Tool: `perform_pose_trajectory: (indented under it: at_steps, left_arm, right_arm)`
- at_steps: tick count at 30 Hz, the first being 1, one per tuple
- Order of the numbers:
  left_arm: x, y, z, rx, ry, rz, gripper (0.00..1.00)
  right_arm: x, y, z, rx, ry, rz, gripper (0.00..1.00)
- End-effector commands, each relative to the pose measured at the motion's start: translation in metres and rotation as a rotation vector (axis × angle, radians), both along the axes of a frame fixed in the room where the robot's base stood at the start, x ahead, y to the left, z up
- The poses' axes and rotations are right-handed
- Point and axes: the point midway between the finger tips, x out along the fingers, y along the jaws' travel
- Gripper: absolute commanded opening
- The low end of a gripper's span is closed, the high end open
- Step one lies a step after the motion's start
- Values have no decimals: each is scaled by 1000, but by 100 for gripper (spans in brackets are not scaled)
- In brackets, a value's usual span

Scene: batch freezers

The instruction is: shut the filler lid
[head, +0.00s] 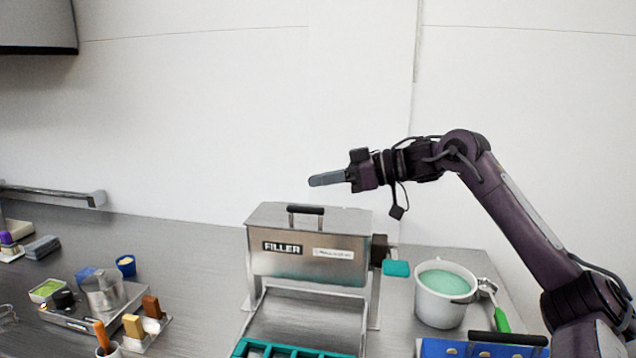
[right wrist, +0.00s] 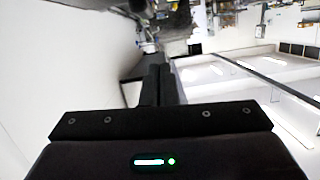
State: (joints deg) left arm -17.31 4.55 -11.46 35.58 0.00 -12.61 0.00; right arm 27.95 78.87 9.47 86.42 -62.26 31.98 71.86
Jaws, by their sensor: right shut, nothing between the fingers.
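The filler (head: 285,266) is a steel box with a black label at the middle of the bench in the head view. Its steel lid (head: 345,218) lies flat across the top, with a black bar handle (head: 305,210) standing up from it. No gap shows between lid and box from here. My right gripper (head: 318,180) is shut and empty, held level above the lid and apart from it, pointing left. Its closed dark fingers also show in the right wrist view (right wrist: 161,82). My left gripper is out of view.
A white bucket of green mix (head: 444,282) stands right of the filler, beside a teal-ended spout (head: 396,268). A teal mould (head: 285,349) lies in front. A scale (head: 75,318), cups and small blocks stand at left. The air above the filler is otherwise clear.

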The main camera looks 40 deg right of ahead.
Motion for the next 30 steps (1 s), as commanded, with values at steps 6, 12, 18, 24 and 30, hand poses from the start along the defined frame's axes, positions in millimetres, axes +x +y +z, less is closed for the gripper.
perform_pose_trajectory:
  at_steps: [6, 12, 18, 24, 30]
  left_arm:
    - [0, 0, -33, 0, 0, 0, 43]
    - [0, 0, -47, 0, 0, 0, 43]
    - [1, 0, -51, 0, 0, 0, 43]
    - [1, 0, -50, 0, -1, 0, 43]
    - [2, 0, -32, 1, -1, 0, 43]
  right_arm:
    - [-27, -22, -1, -1, 1, -1, 0]
    - [-53, -42, 10, -1, 2, -2, 0]
    - [-65, -51, 16, 0, 2, 1, 0]
    - [-67, -52, 17, 1, 3, 2, 0]
    - [-67, -52, 36, 0, 2, 2, 0]
